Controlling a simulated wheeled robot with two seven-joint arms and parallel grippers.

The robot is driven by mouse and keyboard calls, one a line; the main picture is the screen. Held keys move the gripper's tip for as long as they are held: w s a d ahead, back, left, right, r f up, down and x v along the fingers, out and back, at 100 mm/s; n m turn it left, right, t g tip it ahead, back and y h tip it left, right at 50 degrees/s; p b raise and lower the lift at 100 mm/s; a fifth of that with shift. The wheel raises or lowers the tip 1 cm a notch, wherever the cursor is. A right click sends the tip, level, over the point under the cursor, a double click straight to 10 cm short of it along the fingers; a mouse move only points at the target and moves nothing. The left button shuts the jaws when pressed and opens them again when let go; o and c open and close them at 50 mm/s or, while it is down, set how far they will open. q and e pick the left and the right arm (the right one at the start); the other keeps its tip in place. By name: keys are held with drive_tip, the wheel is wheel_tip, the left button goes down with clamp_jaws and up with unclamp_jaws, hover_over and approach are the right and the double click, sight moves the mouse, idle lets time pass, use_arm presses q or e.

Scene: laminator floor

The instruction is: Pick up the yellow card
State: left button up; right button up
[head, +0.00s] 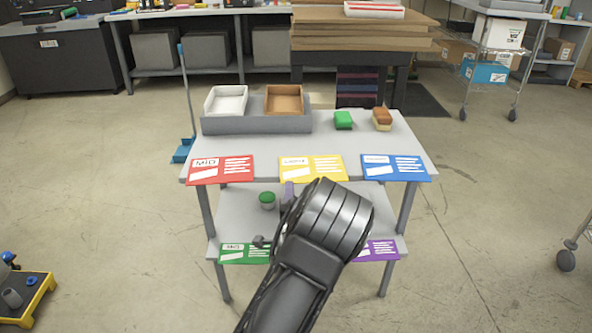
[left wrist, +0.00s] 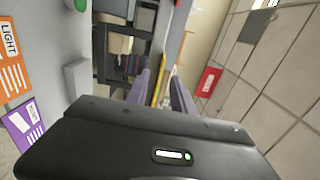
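The yellow card (head: 313,168) hangs at the middle of the upper shelf's front edge, between the red card (head: 221,170) and the blue card (head: 396,167). My left gripper (head: 289,190) is just below the yellow card's left part in the head view, mostly hidden by my black arm. In the left wrist view the left gripper's two fingers (left wrist: 160,78) stand apart. A thin yellow strip, apparently the yellow card (left wrist: 158,88) seen edge-on, lies between them. Whether a finger touches it I cannot tell. My right gripper is not in view.
The upper shelf (head: 240,146) holds a grey stand with two trays and two sponges. On the lower shelf (head: 235,222) are a green-topped jar (head: 267,201), a green card (head: 243,254) and a purple card (head: 377,250). An orange card (left wrist: 13,65) shows in the left wrist view.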

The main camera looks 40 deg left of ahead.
sight(296, 169)
use_arm(q)
drive_tip(key=x, duration=0.5)
drive_tip(key=shift+a+r, duration=0.1)
idle(0.6)
clamp_jaws()
idle(1.2)
